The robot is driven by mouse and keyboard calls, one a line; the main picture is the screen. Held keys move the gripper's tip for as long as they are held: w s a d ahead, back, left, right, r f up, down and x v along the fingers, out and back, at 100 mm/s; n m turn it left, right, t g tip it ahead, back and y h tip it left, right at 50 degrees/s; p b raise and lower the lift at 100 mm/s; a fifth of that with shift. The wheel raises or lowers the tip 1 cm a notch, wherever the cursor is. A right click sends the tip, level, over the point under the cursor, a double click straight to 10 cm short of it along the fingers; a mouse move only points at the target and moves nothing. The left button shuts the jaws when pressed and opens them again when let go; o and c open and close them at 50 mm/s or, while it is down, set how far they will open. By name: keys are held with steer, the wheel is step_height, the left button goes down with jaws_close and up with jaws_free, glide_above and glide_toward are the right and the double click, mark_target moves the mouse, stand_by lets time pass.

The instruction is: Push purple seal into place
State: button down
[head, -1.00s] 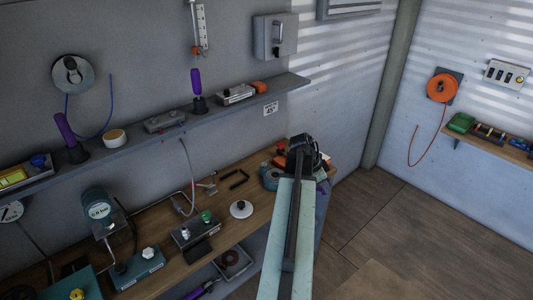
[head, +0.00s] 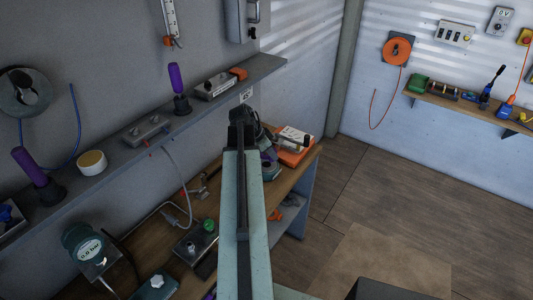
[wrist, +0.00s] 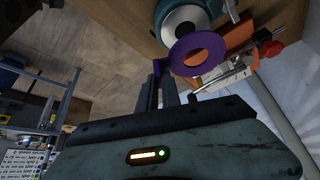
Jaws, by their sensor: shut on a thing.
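The purple seal (wrist: 203,50) is a flat ring with a side tab, seen in the wrist view at upper middle. My gripper (wrist: 160,80) is shut on its tab at the left of the ring. Just behind the ring is a teal round housing (wrist: 163,12) with a pale grey face (wrist: 182,27). The ring overlaps the lower right of that face; I cannot tell if they touch. In the head view my arm's dark end (head: 243,120) reaches over the bench and hides the fingertips. Part of the teal housing (head: 268,170) shows to its right.
An orange-and-white device (head: 293,145) stands on the bench's (head: 160,232) right end, close to the housing. A shelf (head: 110,160) with a purple-handled tool (head: 176,78) runs along the wall. The floor (head: 410,200) at right is mostly open.

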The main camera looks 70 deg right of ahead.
mark_target(270, 161)
steer(key=shift+w+f, duration=0.1)
steer(key=shift+w, duration=0.05)
step_height(270, 161, down, 6)
steer(key=b, duration=0.5)
steer(key=shift+b, duration=0.4)
steer(key=shift+a+f+b, duration=0.1)
steer(key=shift+f+b, duration=0.3)
steer(key=shift+b, duration=0.2)
stand_by(0.8)
steer(key=c, duration=1.5)
jaws_free()
steer(key=shift+r, duration=0.1)
steer(key=shift+p+v, duration=2.2)
steer(key=shift+v, duration=0.15)
